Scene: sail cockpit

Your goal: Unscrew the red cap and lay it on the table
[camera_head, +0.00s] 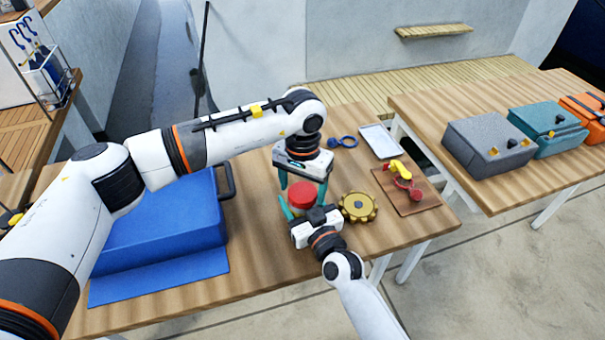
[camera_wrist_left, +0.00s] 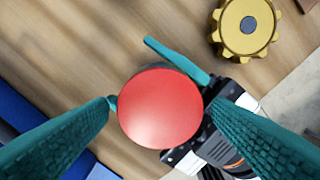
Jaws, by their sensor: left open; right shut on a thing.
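The red cap (camera_head: 301,195) is round and smooth, seen from above in the left wrist view (camera_wrist_left: 160,106). The container under it is almost wholly hidden by the cap and my grippers. My left gripper (camera_head: 303,187) points straight down over the cap. Its teal fingers stand open on opposite sides of the cap; in the left wrist view their tips are close to its rim, and I cannot tell whether they touch. My right gripper (camera_head: 309,211) comes in from the front, low over the table, shut on the capped container below the cap.
The wooden table (camera_head: 270,270) has a yellow gear-like wheel (camera_head: 358,207) close to the right. A blue case (camera_head: 165,220) stands left. Behind are a blue ring-ended item (camera_head: 343,142) and a white tray (camera_head: 381,141); a brown board (camera_head: 412,190) lies right. Bare table lies in front.

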